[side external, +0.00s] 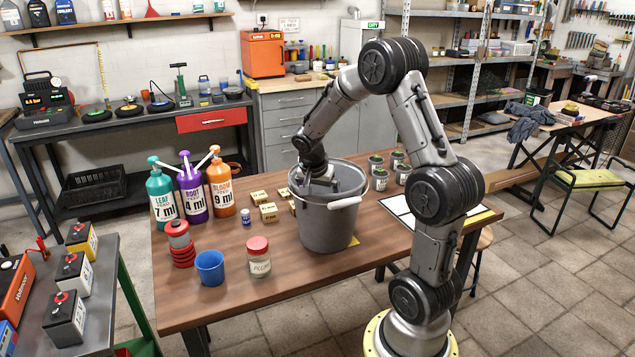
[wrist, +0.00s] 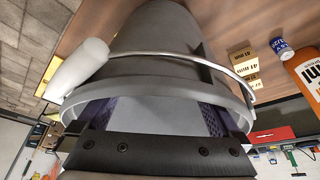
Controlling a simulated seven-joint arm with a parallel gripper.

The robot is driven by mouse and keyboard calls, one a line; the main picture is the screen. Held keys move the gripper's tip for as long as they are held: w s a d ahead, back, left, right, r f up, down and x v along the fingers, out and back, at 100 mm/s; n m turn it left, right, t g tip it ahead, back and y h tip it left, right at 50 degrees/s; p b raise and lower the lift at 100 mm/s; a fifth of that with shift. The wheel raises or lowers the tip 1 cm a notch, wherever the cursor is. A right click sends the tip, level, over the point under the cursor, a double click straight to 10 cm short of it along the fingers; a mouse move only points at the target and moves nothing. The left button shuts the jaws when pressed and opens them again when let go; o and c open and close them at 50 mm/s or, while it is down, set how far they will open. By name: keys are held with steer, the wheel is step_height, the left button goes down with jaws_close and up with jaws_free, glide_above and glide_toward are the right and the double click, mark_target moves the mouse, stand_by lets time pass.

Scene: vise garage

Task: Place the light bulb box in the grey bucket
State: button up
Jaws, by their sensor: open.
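The grey bucket (side external: 325,228) stands upright on the wooden table, with its rim and wire handle in view. My gripper (side external: 318,182) points down at the bucket's mouth, with its tips hidden behind the near rim. In the wrist view the bucket (wrist: 155,45) fills the middle, with its white handle grip at the left. My gripper's two dark mesh fingers (wrist: 155,112) are spread apart with nothing seen between them. I cannot pick out a light bulb box for certain. The bucket's floor is hidden, so I cannot tell what lies inside.
Small tan boxes (side external: 269,212) lie left of the bucket, near a blue-capped vial (side external: 246,217) and pump bottles (side external: 194,190). A red-lidded jar (side external: 258,258) and blue cup (side external: 210,267) stand front left. Several green-lidded cans (side external: 380,179) stand behind right.

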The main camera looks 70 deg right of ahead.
steer(key=v, duration=1.1)
steer(key=shift+a, duration=0.25)
steer(key=s+a+r+n+t+y, duration=0.1)
steer(key=s+a+n+t, duration=0.1)
steer(key=s+a+n, duration=0.2)
steer(key=s+a+n+t+y, duration=0.1)
steer(key=s+a+n, duration=0.3)
steer(key=a+n, duration=0.4)
steer(key=s+a+r+n+t+y, duration=0.1)
steer(key=s+a+n, duration=0.3)
steer(key=a, duration=0.8)
steer(key=shift+a+r+n+t+y, duration=0.35)
steer(key=shift+n+t+y, duration=0.4)
steer(key=shift+n, duration=0.25)
